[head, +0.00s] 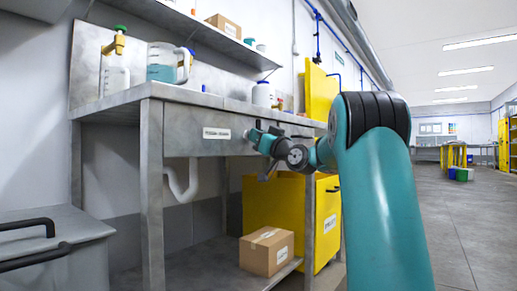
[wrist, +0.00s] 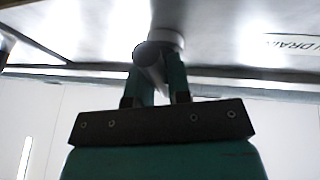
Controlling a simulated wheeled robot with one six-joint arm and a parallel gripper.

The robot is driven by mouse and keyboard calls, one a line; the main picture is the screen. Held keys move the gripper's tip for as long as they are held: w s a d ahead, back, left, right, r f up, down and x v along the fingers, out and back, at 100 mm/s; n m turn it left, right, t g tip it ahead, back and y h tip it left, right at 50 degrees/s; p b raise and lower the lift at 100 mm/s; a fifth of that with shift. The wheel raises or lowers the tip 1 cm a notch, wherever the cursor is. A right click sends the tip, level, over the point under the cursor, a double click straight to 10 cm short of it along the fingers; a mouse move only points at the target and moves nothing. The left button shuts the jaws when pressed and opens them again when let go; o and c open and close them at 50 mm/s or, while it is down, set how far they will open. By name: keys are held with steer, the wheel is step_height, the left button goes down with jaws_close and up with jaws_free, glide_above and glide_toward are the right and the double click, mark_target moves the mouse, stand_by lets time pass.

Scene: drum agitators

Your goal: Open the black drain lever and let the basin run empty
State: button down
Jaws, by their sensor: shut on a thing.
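A steel basin bench (head: 120,103) with a labelled front panel stands left of centre in the head view. My gripper (head: 252,138) reaches its front, right of the white label (head: 216,133). In the wrist view my gripper (wrist: 156,68) is shut on the black drain lever (wrist: 150,56), which sits on a pale round mount against the steel. A label reading DRAIN (wrist: 292,44) is to its right. A white drain pipe (head: 182,190) hangs below.
A jug of blue liquid (head: 163,65) and a bottle (head: 262,95) stand on the bench top. A yellow cabinet (head: 262,204) and a cardboard box (head: 266,251) are below. A grey bin (head: 50,262) stands at front left.

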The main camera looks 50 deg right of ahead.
steer(key=shift+n, duration=0.3)
steer(key=c, duration=1.1)
jaws_free()
